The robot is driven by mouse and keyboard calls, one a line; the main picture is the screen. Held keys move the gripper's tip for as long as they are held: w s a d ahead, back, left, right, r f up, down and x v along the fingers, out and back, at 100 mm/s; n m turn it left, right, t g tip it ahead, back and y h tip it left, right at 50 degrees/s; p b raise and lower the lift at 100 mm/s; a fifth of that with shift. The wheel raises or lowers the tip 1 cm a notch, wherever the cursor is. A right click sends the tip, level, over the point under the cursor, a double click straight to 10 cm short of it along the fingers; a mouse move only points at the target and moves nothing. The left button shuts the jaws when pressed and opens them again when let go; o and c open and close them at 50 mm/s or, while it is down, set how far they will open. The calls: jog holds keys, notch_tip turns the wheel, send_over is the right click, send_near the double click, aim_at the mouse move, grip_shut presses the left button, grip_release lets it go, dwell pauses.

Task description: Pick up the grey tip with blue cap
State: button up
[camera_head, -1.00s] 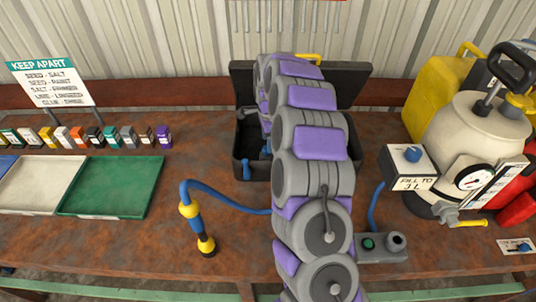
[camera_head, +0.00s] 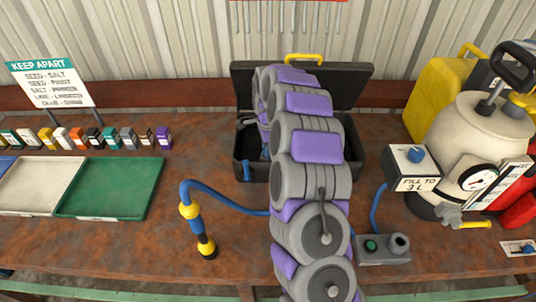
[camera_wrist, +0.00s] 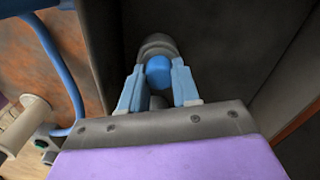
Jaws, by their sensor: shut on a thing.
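The grey tip (camera_wrist: 156,42) with its rounded blue cap (camera_wrist: 158,73) is between the two blue fingers of my gripper (camera_wrist: 158,66) in the wrist view. The fingers are shut on it, one on each side of the cap. The dark inside of the open black case (camera_wrist: 225,65) lies behind it. In the head view my arm reaches into this case (camera_head: 244,150) and covers most of its inside. The tip and the fingertips are largely hidden there, so I cannot tell whether the tip touches the case floor.
A blue hose with a yellow-and-black nozzle (camera_head: 207,245) stands left of my arm. A grey base with a green button (camera_head: 371,246), a FILL TO 3 L box (camera_head: 412,165) and a cream tank (camera_head: 478,130) are right. Green tray (camera_head: 110,188) and small boxes are left.

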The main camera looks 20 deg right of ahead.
jog(key=shift+a, duration=0.25)
grip_shut()
jog(key=shift+d, duration=0.1)
jog(key=shift+r, duration=0.15)
notch_tip(320, 180, up, 15)
jog(key=p, duration=0.4)
dwell(0.5)
